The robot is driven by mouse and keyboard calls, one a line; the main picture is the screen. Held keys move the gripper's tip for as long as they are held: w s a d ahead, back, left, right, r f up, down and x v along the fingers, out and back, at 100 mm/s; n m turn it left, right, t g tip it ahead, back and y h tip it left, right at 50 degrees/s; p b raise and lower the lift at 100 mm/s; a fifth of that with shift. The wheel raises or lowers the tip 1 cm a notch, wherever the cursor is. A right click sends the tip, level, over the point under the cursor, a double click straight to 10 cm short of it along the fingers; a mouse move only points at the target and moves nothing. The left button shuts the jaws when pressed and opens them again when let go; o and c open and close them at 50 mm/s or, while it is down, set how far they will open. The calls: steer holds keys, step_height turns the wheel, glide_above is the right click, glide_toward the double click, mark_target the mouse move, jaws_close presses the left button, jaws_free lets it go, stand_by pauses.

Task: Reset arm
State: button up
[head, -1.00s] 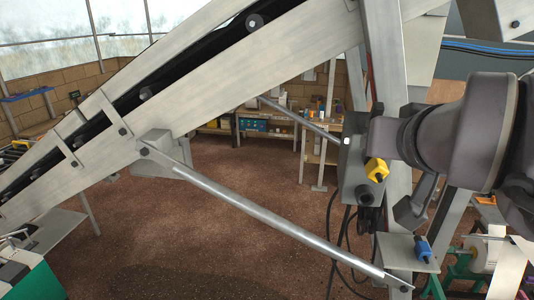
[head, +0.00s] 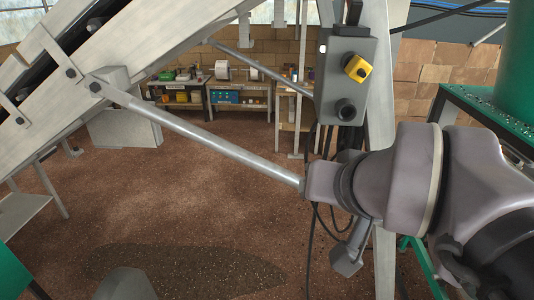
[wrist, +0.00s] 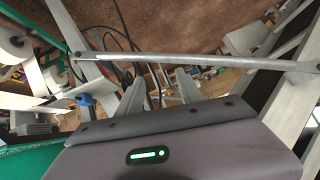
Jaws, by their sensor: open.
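My arm reaches in from the right edge of the head view, in front of a conveyor's metal frame. In the wrist view my gripper (wrist: 160,78) shows two grey fingers spread apart with nothing between them. Beyond them are the floor, dark cables and a slanting metal strut (wrist: 200,60). In the head view a grey control box (head: 345,80) with a yellow button (head: 358,68) is mounted on an upright post above my arm. The strut (head: 215,145) ends visually at my arm; I cannot tell whether they touch.
The inclined conveyor (head: 60,110) fills the upper left. Shelves and a workbench (head: 240,95) stand against the brick wall. A green machine (head: 470,95) is at the right. The brown floor (head: 180,185) is open in the middle. Black cables (head: 312,240) hang below the box.

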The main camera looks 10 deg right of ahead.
steer(key=shift+s+a+f, duration=0.15)
steer(key=shift+s+f, duration=0.05)
steer(key=shift+f, duration=0.35)
steer(key=s+a+f+g+y+b, duration=0.1)
steer(key=s+a+f+b, duration=0.1)
steer(key=f+b, duration=0.4)
steer(key=s+a+f+g+b, duration=0.1)
steer(key=s+f+b, duration=0.3)
steer(key=f, duration=1.1)
steer(key=s+a+f+g+y+b, duration=0.1)
steer(key=s+a+f+g+b, duration=0.1)
steer(key=f+b, duration=0.8)
steer(key=shift+s+a+f+m+y, duration=0.3)
steer(key=shift+s+a+f, duration=0.2)
steer(key=shift+s+a, duration=0.4)
